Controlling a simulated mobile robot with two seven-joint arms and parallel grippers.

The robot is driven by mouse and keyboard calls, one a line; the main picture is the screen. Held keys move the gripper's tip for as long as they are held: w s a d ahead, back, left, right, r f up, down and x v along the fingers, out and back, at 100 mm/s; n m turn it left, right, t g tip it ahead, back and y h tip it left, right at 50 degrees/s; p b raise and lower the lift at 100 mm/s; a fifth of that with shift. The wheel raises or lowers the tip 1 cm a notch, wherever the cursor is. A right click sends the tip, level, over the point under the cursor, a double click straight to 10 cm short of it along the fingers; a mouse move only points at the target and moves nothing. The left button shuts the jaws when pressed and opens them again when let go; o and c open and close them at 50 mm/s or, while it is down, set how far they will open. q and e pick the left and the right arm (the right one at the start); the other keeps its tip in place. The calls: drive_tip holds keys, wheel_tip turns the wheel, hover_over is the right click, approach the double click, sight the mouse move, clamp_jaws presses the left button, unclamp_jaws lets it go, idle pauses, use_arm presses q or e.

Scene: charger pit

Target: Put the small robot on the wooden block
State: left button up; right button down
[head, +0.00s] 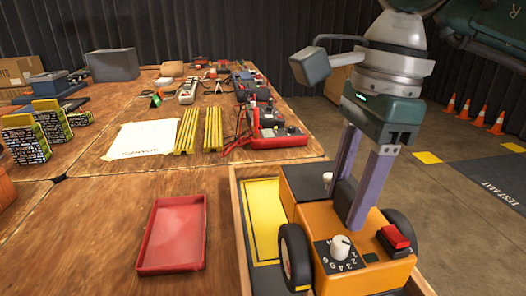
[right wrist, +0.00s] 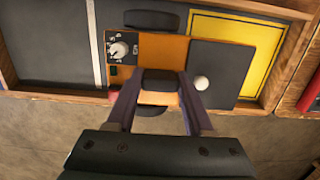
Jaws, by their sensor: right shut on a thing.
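The small robot (head: 372,276) is orange and dark grey, with black wheels, a white dial and a red button; it also shows in the right wrist view (right wrist: 165,48). My right gripper (head: 362,212) comes down from above with its two purple fingers shut on a dark raised part in the robot's middle. The fingers also show in the right wrist view (right wrist: 158,90). The robot is over or in a wooden-edged tray (head: 242,232) with a yellow panel (head: 262,212); I cannot tell if it touches the floor there. I cannot make out the wooden block for certain. My left gripper is not in view.
A red tray (head: 172,235) lies on the wooden table left of the wooden-edged tray. A red meter (head: 272,128), yellow strips (head: 187,130) and a white paper (head: 142,140) lie beyond. Orange cones (head: 480,115) stand on the floor at right. The table around the red tray is clear.

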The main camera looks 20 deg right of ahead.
sight(345, 213)
drive_tip(key=shift+f, duration=1.35)
drive_tip(key=shift+f+b, duration=0.2)
drive_tip(key=shift+b, duration=0.1)
drive_tip(key=shift+c, duration=1.4)
unclamp_jaws()
wheel_tip(345, 213, up, 12)
drive_tip(key=d+p, duration=0.1)
drive_tip(key=shift+s+d, duration=0.15)
drive_tip(key=shift+d, duration=0.05)
drive_tip(key=shift+r, duration=0.1)
